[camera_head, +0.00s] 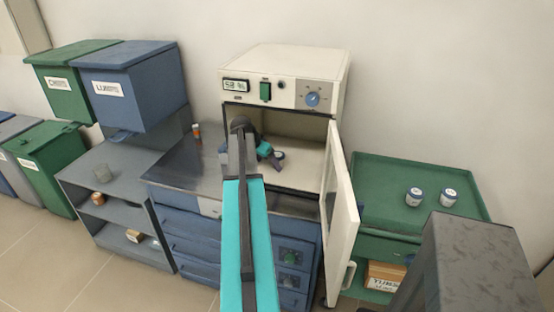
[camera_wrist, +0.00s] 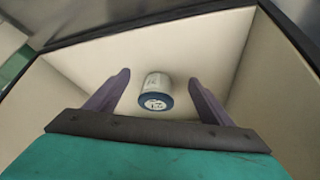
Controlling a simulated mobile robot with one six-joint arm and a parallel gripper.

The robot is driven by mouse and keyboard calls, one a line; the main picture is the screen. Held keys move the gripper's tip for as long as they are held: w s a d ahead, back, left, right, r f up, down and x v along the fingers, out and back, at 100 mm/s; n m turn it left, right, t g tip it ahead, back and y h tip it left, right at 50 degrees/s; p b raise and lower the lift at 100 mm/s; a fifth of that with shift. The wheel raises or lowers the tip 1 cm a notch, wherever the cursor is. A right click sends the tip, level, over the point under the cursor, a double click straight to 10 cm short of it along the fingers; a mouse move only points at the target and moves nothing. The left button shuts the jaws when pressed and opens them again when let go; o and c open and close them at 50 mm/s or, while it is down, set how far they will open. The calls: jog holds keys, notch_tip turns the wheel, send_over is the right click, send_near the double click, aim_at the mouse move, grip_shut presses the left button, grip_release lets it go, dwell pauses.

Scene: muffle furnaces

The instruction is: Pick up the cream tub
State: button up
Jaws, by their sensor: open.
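A cream tub (camera_wrist: 155,92) with a dark blue end and a small label lies or stands inside the open furnace, on its pale floor; I cannot tell which. In the wrist view it is between and apparently beyond the two purple fingers of my gripper (camera_wrist: 159,77). The fingers are open, with a gap on each side of the tub. In the head view my gripper (camera_head: 270,155) is inside the furnace chamber (camera_head: 305,155), partly hidden by my arm. The tub is hard to make out there.
The furnace door (camera_head: 340,215) hangs open to the right of my arm. Two more white tubs with blue lids, a left one (camera_head: 414,197) and a right one (camera_head: 448,197), stand on a green cart (camera_head: 375,175). An orange-capped bottle (camera_head: 196,132) stands on the left counter.

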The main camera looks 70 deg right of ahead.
aim_at(277, 155)
jog(key=shift+s+d, duration=0.2)
jog(key=shift+d, duration=0.35)
jog(key=shift+d, duration=0.1)
jog(key=d, duration=0.1)
jog(key=s+d+p, duration=0.1)
jog(key=d, duration=0.1)
jog(key=d+p, duration=0.1)
jog(key=shift+s+d+r, duration=0.1)
jog(key=shift+s+d, duration=0.15)
jog(key=shift+d, duration=0.05)
jog(key=shift+s+d+f+p, duration=0.15)
jog(key=shift+f+p, duration=0.15)
jog(key=shift+f, duration=0.35)
jog(key=c, duration=1.2)
